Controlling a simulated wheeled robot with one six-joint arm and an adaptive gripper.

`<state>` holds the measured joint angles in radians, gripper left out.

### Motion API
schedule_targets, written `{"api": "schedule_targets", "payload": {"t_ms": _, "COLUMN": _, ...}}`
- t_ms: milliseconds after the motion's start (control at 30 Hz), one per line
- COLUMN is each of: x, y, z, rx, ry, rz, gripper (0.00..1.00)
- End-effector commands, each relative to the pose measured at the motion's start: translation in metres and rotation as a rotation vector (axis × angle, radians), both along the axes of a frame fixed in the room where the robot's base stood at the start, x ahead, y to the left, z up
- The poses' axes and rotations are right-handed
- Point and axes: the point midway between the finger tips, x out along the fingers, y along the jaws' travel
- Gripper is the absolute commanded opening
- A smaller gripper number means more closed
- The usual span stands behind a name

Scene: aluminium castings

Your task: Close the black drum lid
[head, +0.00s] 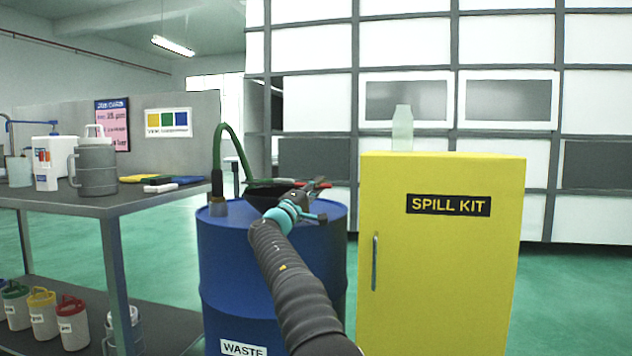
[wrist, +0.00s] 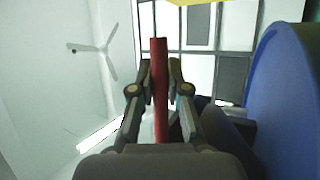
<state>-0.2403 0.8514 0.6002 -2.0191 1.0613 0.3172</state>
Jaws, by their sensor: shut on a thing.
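A blue drum (head: 222,262) labelled WASTE stands in the middle of the head view. It also shows in the wrist view (wrist: 285,95), along the right side. A black funnel-like part (head: 262,198) sits on its top, partly hidden by my arm. My gripper (head: 318,184) is over the drum's top, to the right of this black part. In the wrist view my gripper (wrist: 160,85) is shut on a red bar (wrist: 159,60), which sticks out past the fingertips. I cannot tell clearly how the bar joins the lid, nor the lid's angle.
A green hose (head: 222,140) arches from the drum's top left. A yellow spill kit cabinet (head: 440,260) with a bottle (head: 402,128) on it stands close on the right. A grey bench (head: 120,200) with jugs stands on the left.

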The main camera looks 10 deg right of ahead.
Motion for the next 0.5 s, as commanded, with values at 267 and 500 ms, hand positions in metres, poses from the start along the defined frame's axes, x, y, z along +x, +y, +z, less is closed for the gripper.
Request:
{"api": "schedule_targets", "payload": {"t_ms": 267, "x": 0.0059, "y": -0.0083, "z": -0.0060, "rx": 0.004, "ry": -0.005, "rz": -0.015, "gripper": 0.00}}
{"api": "schedule_targets", "payload": {"t_ms": 500, "x": 0.0066, "y": -0.0080, "z": -0.0065, "rx": 0.004, "ry": -0.004, "rz": -0.014, "gripper": 0.00}}
